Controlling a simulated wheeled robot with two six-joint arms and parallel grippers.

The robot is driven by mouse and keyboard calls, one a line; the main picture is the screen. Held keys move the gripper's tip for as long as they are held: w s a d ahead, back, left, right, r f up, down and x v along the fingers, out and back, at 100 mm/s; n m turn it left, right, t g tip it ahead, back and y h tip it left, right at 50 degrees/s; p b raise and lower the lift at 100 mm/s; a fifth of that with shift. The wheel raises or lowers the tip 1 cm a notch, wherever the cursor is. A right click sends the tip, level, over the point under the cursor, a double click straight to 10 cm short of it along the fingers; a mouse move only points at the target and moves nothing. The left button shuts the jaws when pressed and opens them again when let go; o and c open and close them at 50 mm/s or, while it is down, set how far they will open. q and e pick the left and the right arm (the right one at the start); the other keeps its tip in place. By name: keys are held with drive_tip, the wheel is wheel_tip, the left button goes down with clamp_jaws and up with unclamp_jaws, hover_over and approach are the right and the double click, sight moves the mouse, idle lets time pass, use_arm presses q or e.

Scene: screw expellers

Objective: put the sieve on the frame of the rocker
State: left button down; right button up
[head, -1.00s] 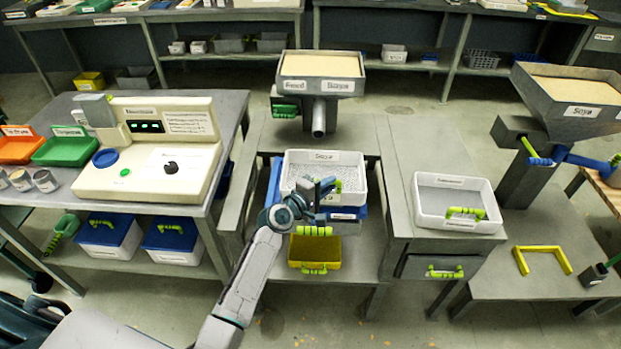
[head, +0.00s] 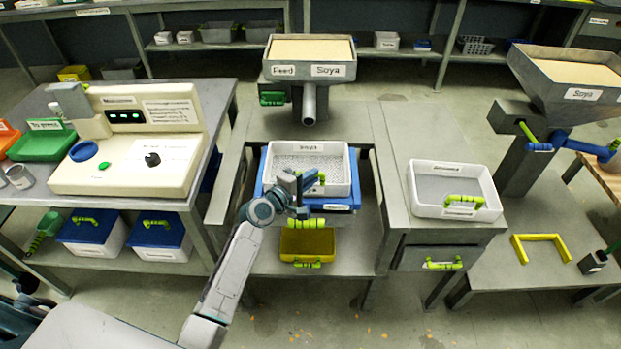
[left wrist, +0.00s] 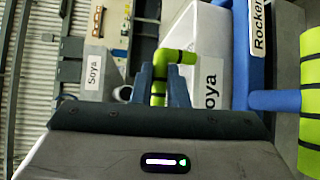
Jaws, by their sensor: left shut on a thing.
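The white sieve (head: 335,167) has a speckled perforated bottom and a green handle. My left gripper (head: 303,182) is shut on that handle at the sieve's front side. The rocker's blue frame (head: 353,197) shows around and under the sieve, which looks level and roughly centred over it. In the left wrist view, the sieve's wall with the Soya label (left wrist: 212,75) lies right beside the blue frame with the Rocker label (left wrist: 240,50). I cannot tell whether the sieve's full weight rests on the frame. My right gripper is not in view.
The feed hopper's spout (head: 309,105) is just behind the sieve. A yellow bin (head: 307,243) is below the rocker. Another white tray (head: 425,205) stands on the bench to the right. A control panel (head: 125,178) is on the left table.

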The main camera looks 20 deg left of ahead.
use_arm(q)
drive_tip(key=c, duration=1.5)
unclamp_jaws()
drive_tip(key=shift+f, duration=0.15)
drive_tip(key=shift+o, duration=0.3)
drive_tip(key=shift+s+r, duration=0.1)
drive_tip(key=shift+r, duration=0.1)
drive_tip(key=v, duration=1.1)
drive_tip(key=shift+s+a, duration=0.2)
drive_tip(key=shift+s, duration=0.05)
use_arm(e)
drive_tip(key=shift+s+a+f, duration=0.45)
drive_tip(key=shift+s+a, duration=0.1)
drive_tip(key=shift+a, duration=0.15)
